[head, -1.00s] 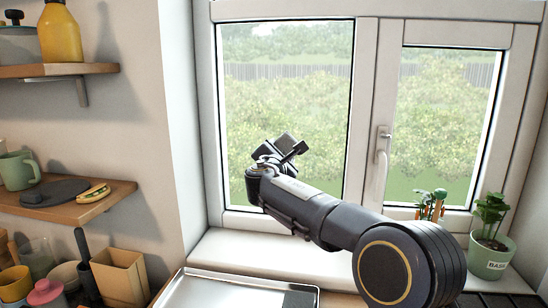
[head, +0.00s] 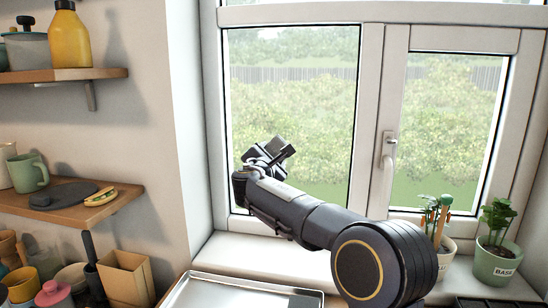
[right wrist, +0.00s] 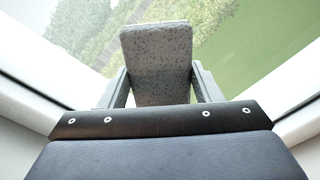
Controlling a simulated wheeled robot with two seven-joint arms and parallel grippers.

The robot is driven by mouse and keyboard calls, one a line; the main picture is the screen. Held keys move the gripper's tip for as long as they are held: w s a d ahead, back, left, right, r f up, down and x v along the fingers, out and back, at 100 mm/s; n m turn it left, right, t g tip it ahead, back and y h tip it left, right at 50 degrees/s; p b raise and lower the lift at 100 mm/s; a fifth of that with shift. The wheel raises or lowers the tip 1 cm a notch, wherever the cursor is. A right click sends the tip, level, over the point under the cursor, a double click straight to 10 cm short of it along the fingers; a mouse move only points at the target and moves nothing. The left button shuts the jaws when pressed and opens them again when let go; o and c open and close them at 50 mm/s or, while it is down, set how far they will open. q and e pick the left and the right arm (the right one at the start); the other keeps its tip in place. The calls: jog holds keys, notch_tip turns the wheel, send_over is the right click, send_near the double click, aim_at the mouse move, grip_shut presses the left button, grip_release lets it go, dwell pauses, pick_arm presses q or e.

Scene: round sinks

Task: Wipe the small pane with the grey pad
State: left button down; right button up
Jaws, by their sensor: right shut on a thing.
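My right gripper (head: 268,152) is in front of the wide left pane (head: 300,95) of the window, near its lower left part. In the right wrist view it is shut on the grey pad (right wrist: 157,62), a speckled block between its two fingers. In the head view the pad is hard to tell from the dark fingers. The small pane (head: 445,110) is the narrower right one, in the sash with the handle, and the gripper is well to its left. The wrist view shows glass and white frame behind the pad; I cannot tell whether the pad touches the glass. My left gripper is out of view.
The window handle (head: 388,150) sits on the frame between the panes. Two potted plants, one in a green pot (head: 497,268), stand on the sill at right. A metal tray (head: 215,290) lies below.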

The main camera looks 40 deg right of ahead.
jog(key=shift+b+v, duration=1.2)
jog(key=shift+v, duration=1.65)
jog(key=shift+f, duration=0.1)
jog(key=shift+a, duration=0.1)
jog(key=b+v, duration=0.1)
jog(key=v, duration=0.2)
jog(key=shift+f, duration=0.1)
